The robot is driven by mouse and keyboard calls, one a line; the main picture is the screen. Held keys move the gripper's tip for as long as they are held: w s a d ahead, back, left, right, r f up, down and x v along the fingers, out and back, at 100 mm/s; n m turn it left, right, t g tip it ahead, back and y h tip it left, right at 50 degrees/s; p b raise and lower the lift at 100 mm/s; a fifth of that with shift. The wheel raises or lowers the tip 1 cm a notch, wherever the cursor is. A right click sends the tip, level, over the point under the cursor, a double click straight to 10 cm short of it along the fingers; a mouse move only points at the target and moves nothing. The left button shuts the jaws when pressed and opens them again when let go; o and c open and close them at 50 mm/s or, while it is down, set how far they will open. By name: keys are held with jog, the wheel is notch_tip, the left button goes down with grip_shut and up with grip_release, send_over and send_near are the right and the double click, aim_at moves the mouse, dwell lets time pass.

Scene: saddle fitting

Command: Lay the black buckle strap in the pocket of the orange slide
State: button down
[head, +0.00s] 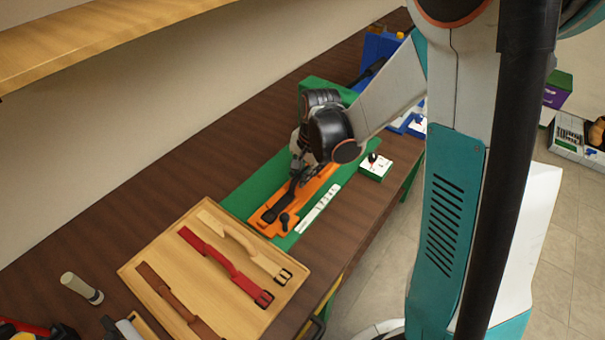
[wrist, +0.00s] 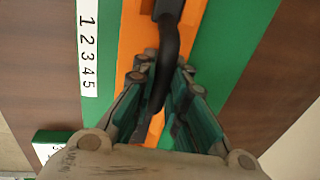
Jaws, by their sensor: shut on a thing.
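The orange slide (head: 318,190) lies on a green mat on the workbench. It also shows in the wrist view (wrist: 130,40), running under my gripper. My gripper (head: 297,180) is low over the slide and shut on the black buckle strap (head: 292,189). In the wrist view the strap (wrist: 168,45) passes between the fingertips of my gripper (wrist: 164,62) and bends along the slide. Its far part reaches a dark block shape on the slide. My fingers hide part of the pocket, and I cannot tell how much of the strap is in it.
A white number strip (head: 318,208) lies beside the slide. A wooden tray (head: 140,262) with tan, red (head: 225,254) and brown straps is in front. A small white-and-green box (head: 376,166) stands to the right. A shelf (head: 100,38) overhangs at upper left.

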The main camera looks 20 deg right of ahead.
jog(key=c, duration=1.6)
grip_release()
jog(key=shift+r, duration=0.1)
notch_tip(320, 180, up, 12)
jog(key=s+d+f+p, duration=0.1)
jog(key=s+p, duration=0.1)
jog(key=p, duration=0.2)
jog(key=s+r+n+t, duration=0.2)
jog(key=s+r+n, duration=0.3)
jog(key=s, duration=0.3)
jog(key=s+a+r+n+t+h, duration=0.1)
jog(key=s+r+n+t, duration=0.2)
jog(key=s+r+n, duration=0.3)
jog(key=shift+s+r, duration=0.3)
jog(key=shift+s, duration=0.9)
